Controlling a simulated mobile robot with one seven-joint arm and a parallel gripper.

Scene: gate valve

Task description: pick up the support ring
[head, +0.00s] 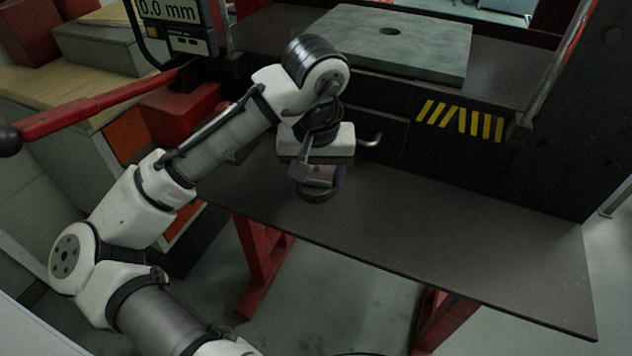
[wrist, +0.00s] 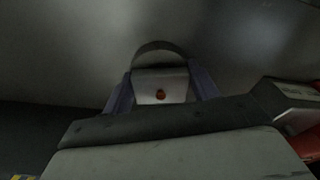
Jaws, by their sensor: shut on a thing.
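The support ring (head: 316,195) is a short, dark grey cylinder on the dark shelf, directly under my gripper in the head view. My gripper (head: 318,183) points down at it, with its fingers at the ring's sides. In the wrist view the ring's curved far rim (wrist: 158,47) shows between the two bluish fingers of my gripper (wrist: 160,85). The jaws are shut on the ring. The gripper body hides most of the ring, and I cannot tell whether it touches the shelf or is slightly above it.
The dark shelf (head: 460,255) is clear to the right. A grey plate with a hole (head: 400,45) lies on the raised press bed behind. A red lever (head: 100,105) and a display reading 0.0 mm (head: 168,12) are at the left. Red legs (head: 262,265) stand below.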

